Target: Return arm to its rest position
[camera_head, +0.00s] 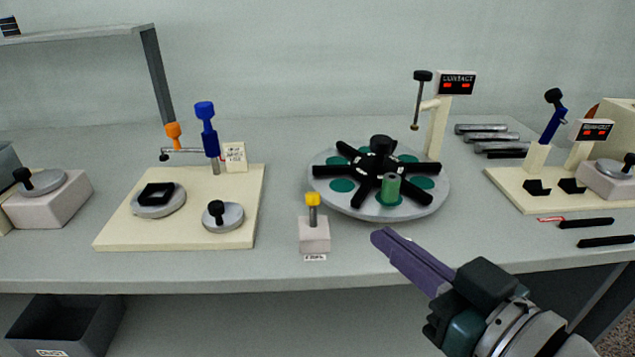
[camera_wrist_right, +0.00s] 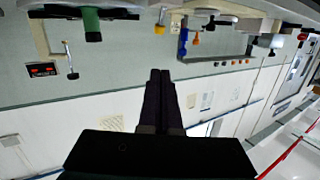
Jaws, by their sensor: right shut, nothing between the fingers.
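My right gripper (camera_head: 384,238) reaches in from the lower right in the head view. Its purple fingers are closed together and hold nothing. The fingertips are over the front part of the table, in front of the round turntable (camera_head: 330,203) and apart from it. In the right wrist view the same shut fingers (camera_wrist_right: 160,75) point towards the wall, and the scene appears upside down. My left gripper does not show.
A small block with a yellow knob (camera_head: 313,235) stands left of my fingertips. A cream board (camera_head: 180,235) with a blue-handled lever (camera_head: 206,125) is further left. A contact display (camera_head: 456,84) rises behind the turntable. Black rods (camera_head: 605,241) lie at the right.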

